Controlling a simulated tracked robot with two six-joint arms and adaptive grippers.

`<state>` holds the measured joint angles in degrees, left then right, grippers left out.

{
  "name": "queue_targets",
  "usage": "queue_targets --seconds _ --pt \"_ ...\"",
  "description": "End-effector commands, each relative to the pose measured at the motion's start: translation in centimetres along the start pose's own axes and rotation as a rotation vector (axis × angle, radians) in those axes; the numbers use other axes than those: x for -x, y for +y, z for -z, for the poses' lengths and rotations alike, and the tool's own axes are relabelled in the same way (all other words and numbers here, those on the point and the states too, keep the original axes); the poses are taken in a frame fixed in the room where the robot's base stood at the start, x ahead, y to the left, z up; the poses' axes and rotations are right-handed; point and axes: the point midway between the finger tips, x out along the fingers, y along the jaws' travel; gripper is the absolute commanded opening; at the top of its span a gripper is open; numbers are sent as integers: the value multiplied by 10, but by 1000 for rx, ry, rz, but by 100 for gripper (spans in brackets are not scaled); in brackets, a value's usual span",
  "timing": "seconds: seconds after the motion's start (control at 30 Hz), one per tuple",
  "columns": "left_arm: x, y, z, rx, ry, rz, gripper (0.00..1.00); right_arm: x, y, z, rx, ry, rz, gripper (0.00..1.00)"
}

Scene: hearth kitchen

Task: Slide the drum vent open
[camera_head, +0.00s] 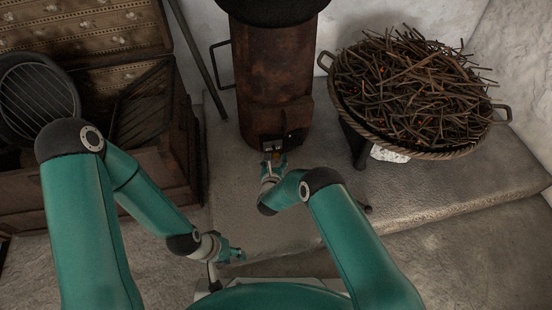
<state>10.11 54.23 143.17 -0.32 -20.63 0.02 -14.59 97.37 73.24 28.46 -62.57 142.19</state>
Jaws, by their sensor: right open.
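The drum (273,75) is a rusty brown cylinder standing upright at top centre on the stone ledge. Its vent (290,136) is a small dark opening low on the front, partly hidden by my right gripper. My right gripper (271,149) is open at the vent's left part; whether its fingers touch the vent slide is too small to tell. How far the vent is open cannot be told. My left gripper (238,254) is low at centre, well away from the drum, above the ledge's front edge; its fingers are too small to read.
A wide basket (401,145) of dry twigs (405,85) stands right of the drum. A patterned open chest (105,55) and a round wire grate (38,95) are at left. A dark rod (196,58) leans beside the drum. The ledge (235,200) in front is mostly clear.

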Motion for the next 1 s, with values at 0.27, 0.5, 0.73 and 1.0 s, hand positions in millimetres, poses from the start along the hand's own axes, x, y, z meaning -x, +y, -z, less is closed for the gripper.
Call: queue_targets --seconds 0.27,0.5,0.73,1.0 --pt "-20 -7 0 0 0 0 40 -36 0 2 0 0 1 59" --pt "-20 -7 0 0 0 0 40 -40 -1 0 1 2 0 59" --pt "-20 -7 0 0 0 0 40 -40 -1 0 1 2 1 44" --pt "-20 -7 0 0 0 0 40 -40 -1 0 1 1 1 0"
